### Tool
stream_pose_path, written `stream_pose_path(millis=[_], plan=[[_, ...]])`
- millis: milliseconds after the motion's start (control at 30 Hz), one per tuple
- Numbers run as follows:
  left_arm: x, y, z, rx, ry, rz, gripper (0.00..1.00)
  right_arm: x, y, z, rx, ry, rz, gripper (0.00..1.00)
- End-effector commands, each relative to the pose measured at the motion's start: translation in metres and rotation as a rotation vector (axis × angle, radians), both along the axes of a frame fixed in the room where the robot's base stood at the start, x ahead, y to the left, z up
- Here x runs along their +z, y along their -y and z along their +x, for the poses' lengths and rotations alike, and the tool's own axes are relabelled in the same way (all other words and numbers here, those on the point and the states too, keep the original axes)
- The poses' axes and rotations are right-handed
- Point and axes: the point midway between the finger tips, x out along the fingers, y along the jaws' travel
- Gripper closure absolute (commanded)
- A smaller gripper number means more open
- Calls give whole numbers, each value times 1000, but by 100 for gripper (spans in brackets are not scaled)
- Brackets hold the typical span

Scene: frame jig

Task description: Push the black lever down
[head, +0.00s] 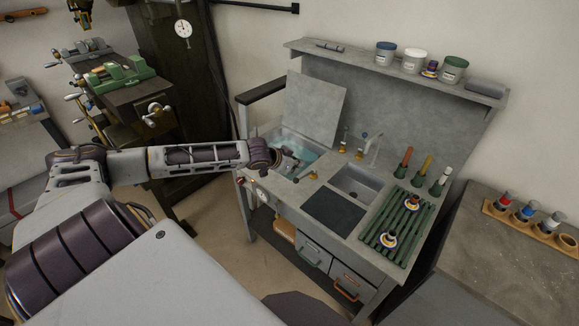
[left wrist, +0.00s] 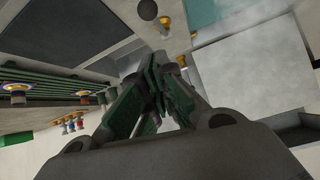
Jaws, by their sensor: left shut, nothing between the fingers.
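My left gripper (head: 297,161) reaches in from the left over the front edge of the open basin on the grey bench. In the left wrist view its green and dark fingers (left wrist: 160,68) are closed together and empty. A black round knob (left wrist: 147,9) beside a brass fitting (left wrist: 164,21) shows at the top of that view, apart from the fingers; it appears to be the black lever's end. In the head view the lever is small and hard to make out near the brass fitting (head: 313,175). My right gripper is not in view.
A raised grey lid (head: 316,108) stands behind the basin with blue-green liquid (head: 299,150). A tap (head: 375,148), a small sink (head: 357,184), a dark mat (head: 334,211) and a green rack (head: 378,240) lie to the right. Jars stand on the shelf (head: 470,92).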

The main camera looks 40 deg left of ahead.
Motion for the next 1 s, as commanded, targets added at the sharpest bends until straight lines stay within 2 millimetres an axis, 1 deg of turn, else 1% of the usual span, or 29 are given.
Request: stream_pose_path(millis=[100,267,567,1000], plan=[[3,-1,-6,-1,-2,3,100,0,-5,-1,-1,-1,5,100],[7,-1,-13,-3,-2,3,100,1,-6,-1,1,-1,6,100],[14,-5,-24,1,0,5,100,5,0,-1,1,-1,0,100],[20,-4,-34,-3,-1,1,100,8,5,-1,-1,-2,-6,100]])
